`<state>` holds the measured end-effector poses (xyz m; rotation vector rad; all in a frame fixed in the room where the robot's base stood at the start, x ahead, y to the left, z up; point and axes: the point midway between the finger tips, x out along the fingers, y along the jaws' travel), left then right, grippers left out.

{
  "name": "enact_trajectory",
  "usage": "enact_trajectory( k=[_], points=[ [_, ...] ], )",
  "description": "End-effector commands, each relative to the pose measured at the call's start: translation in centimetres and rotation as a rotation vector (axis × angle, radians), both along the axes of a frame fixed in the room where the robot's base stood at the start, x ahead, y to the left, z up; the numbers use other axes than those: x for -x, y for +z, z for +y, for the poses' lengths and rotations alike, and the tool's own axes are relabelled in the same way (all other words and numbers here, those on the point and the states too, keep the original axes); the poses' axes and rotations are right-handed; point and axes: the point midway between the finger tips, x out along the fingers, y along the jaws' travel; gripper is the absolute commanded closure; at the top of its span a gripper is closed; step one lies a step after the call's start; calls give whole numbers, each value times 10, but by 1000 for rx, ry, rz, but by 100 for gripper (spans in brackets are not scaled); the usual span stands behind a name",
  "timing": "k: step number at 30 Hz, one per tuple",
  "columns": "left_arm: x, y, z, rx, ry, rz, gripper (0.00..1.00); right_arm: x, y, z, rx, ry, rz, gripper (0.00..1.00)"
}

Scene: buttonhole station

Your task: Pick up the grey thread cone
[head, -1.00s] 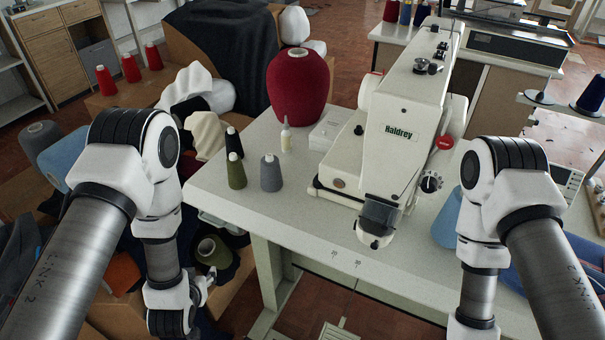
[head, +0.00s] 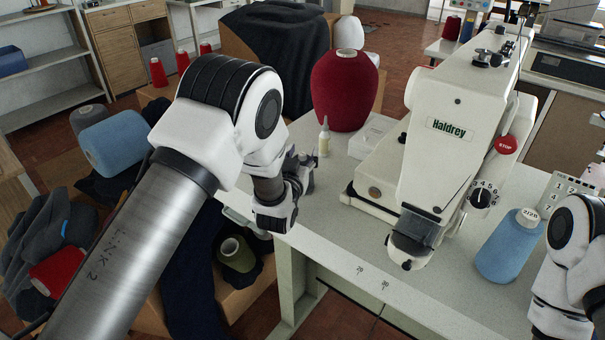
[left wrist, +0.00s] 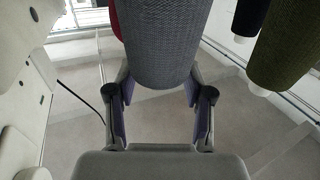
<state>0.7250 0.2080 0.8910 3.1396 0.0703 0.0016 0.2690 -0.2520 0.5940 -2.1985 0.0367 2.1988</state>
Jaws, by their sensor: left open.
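The grey thread cone (left wrist: 162,40) fills the upper middle of the left wrist view. Its narrower end reaches down between the two fingers of my left gripper (left wrist: 160,95). The fingers are spread, one on each side, and I cannot tell whether either touches it. In the head view my left gripper (head: 302,168) is at the left edge of the sewing table (head: 330,235), partly behind my arm, which largely hides the cone. My right gripper is out of view; only part of that arm shows at the right edge.
A green cone (left wrist: 285,48) and a dark cone (left wrist: 249,14) are close beside the grey one. A glue bottle (head: 324,138), a big red cone (head: 345,92) and the sewing machine (head: 455,130) stand beyond. A blue cone (head: 510,247) is at right. The table front is clear.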

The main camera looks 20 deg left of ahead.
Motion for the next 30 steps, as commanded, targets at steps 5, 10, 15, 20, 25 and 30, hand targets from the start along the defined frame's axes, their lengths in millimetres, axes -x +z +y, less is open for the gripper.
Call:
enact_trajectory(
  k=[5,10,15,20,25,30],
  points=[
    [0,-1,0,0,0,1,66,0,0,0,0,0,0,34],
    [1,-1,0,0,0,1,100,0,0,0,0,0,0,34],
    [1,0,0,0,0,0,100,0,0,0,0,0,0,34],
    [0,1,0,0,0,1,100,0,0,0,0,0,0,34],
    [-3,10,1,0,0,0,100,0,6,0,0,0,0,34],
    [-10,29,3,0,0,-1,100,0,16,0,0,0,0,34]
  ],
)
